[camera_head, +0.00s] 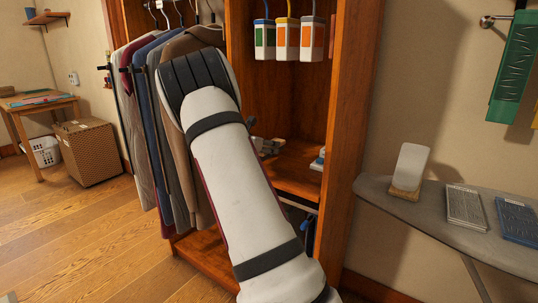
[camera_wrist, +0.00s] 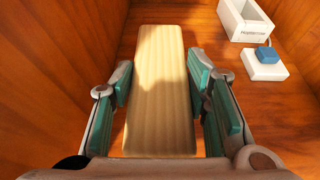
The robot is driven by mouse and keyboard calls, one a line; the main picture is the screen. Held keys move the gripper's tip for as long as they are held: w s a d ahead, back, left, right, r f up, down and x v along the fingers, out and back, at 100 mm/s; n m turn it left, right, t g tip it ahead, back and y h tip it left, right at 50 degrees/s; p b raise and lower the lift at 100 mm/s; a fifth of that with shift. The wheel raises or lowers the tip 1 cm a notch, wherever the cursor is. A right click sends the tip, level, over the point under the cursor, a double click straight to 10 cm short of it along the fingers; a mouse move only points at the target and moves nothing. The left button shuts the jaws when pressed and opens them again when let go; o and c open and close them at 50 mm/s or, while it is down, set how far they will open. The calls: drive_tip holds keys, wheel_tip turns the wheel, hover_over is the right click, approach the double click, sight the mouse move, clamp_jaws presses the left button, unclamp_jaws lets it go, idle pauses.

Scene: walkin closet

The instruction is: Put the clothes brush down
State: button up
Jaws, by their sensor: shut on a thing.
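The clothes brush (camera_wrist: 160,90) is a long pale wooden block in the middle of the wrist view. My gripper (camera_wrist: 160,78) is shut on it, with teal finger pads on both long sides. The brush is over the orange wooden shelf (camera_wrist: 215,40) inside the wardrobe; I cannot tell whether it touches the shelf. In the head view my arm reaches into the wardrobe, and the gripper shows only in small part beside the arm, at the shelf (camera_head: 295,175). The brush cannot be made out there.
A white open box (camera_wrist: 246,20) and a white block with a blue top (camera_wrist: 264,62) stand right of the brush. Wooden walls close in the left side. Hanging clothes (camera_head: 150,130) are left of my arm. An ironing board (camera_head: 455,235) bearing several items stands at right.

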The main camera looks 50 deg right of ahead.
drive_tip(key=shift+w+d+f, duration=0.1)
drive_tip(key=shift+w+d, duration=0.1)
drive_tip(key=shift+d, duration=0.7)
drive_tip(key=shift+f+b, duration=0.35)
drive_tip(key=shift+f, duration=1.35)
drive_tip(key=shift+f, duration=0.15)
drive_tip(key=o, duration=1.3)
drive_tip(key=shift+c, duration=0.2)
drive_tip(key=shift+w+a+r, duration=0.1)
drive_tip(key=shift+r, duration=0.15)
drive_tip(key=p+v, duration=0.1)
drive_tip(key=v, duration=1)
drive_tip(key=shift+a+r, duration=0.15)
drive_tip(key=shift+a, duration=0.2)
